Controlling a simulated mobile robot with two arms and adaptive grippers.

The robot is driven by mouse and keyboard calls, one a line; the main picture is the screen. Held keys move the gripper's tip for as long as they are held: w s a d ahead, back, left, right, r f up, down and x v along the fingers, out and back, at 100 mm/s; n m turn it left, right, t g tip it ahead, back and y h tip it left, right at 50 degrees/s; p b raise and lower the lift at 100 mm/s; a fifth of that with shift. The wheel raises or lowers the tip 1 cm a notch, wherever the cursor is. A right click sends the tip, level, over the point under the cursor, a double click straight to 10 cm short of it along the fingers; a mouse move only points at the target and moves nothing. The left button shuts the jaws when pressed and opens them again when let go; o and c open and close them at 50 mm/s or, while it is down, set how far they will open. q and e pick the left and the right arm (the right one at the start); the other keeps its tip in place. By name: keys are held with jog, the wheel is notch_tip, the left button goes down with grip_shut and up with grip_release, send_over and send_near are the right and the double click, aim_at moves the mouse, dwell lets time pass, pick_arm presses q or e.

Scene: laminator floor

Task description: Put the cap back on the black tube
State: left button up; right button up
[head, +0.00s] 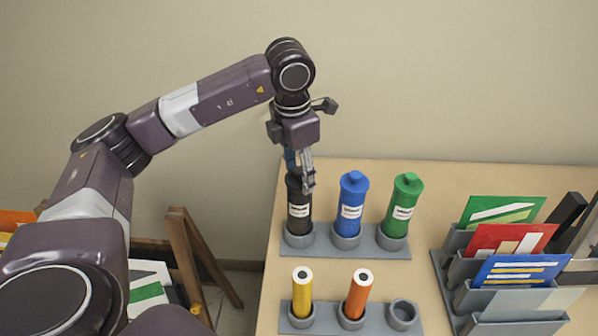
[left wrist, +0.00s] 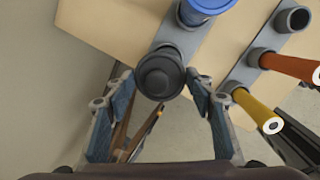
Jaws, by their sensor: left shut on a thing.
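The black tube (head: 298,212) stands upright in the left cup of the back grey holder (head: 345,243), with a white label on its front. My left gripper (head: 306,183) is at the top of this tube, pointing down. In the left wrist view the round black cap (left wrist: 159,76), with a small raised knob, is between the fingertips of my left gripper, which is shut on it. The cap is in line with the tube, over its top. The gripper hides the join, so I cannot tell how far down the cap sits. My right gripper is not in view.
A blue tube (head: 351,208) and a green tube (head: 402,208), both capped, stand close to the right. In front, a holder has a yellow roll (head: 302,293), an orange roll (head: 358,295) and an empty cup (head: 403,313). A grey sorter (head: 462,289) with coloured folders is at right.

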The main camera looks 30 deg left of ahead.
pick_arm(q)
jog(key=o, duration=1.6)
jog(key=shift+r+p, duration=2.3)
jog(key=shift+r, duration=1.25)
jog(key=shift+c, duration=0.4)
grip_shut()
